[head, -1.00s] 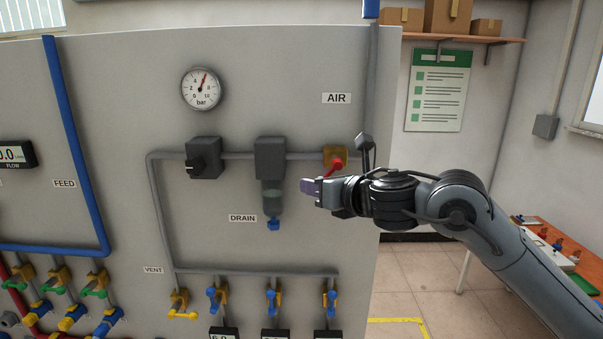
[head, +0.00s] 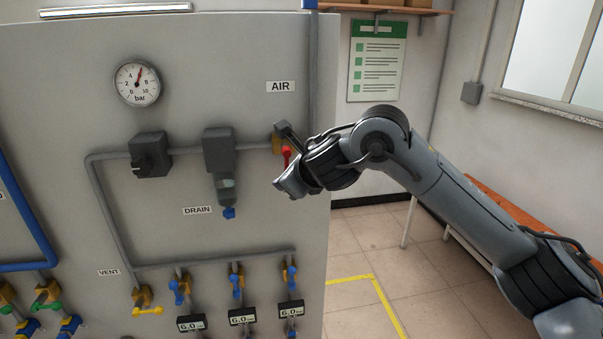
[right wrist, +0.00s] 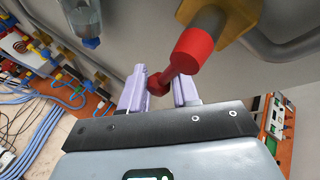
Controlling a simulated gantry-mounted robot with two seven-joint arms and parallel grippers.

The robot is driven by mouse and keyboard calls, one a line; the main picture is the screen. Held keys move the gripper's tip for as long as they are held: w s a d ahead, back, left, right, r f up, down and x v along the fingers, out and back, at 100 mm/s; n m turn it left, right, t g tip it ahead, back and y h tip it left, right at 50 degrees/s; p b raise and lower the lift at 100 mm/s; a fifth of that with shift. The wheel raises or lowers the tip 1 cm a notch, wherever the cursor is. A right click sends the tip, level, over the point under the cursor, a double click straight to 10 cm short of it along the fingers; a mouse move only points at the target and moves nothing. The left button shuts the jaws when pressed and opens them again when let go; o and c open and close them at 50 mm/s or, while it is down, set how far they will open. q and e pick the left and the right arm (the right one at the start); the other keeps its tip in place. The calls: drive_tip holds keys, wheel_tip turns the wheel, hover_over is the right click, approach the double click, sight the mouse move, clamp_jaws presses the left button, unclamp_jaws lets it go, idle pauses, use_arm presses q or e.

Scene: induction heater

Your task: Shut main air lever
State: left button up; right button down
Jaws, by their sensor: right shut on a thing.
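The main air lever (head: 287,153) is red and sits on a brass valve (head: 277,143) below the AIR label. In the head view its upper part shows and its lower end is hidden by my gripper. In the right wrist view the red lever (right wrist: 190,52) runs from the brass valve body (right wrist: 238,16) down between the purple fingers. My right gripper (head: 284,186) is at the lever's lower part, and in the right wrist view its fingers (right wrist: 163,86) are on either side of the lever's end, shut on it. My left gripper is not in view.
A grey pipe runs left from the valve to a black knob box (head: 150,155) and a drain filter (head: 219,155). The pressure gauge (head: 138,83) reads about 6. Several blue valves line the lower pipe. The floor right of the panel (head: 377,230) is clear.

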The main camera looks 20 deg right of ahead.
drive_tip(key=shift+s+a+r, duration=0.1)
drive_tip(key=shift+a+r, duration=0.2)
drive_tip(key=c, duration=1)
unclamp_jaws()
drive_tip(key=shift+o, duration=0.4)
drive_tip(key=shift+d+f, duration=0.1)
drive_tip(key=shift+f, duration=0.05)
drive_tip(key=shift+d, duration=0.1)
drive_tip(key=shift+s+r+b, duration=0.2)
drive_tip(key=shift+s+b, duration=0.2)
drive_tip(key=shift+s, duration=0.05)
drive_tip(key=b+v, duration=0.2)
drive_tip(key=v, duration=0.7)
drive_tip(key=shift+s+r, duration=0.25)
drive_tip(key=shift+s, duration=0.05)
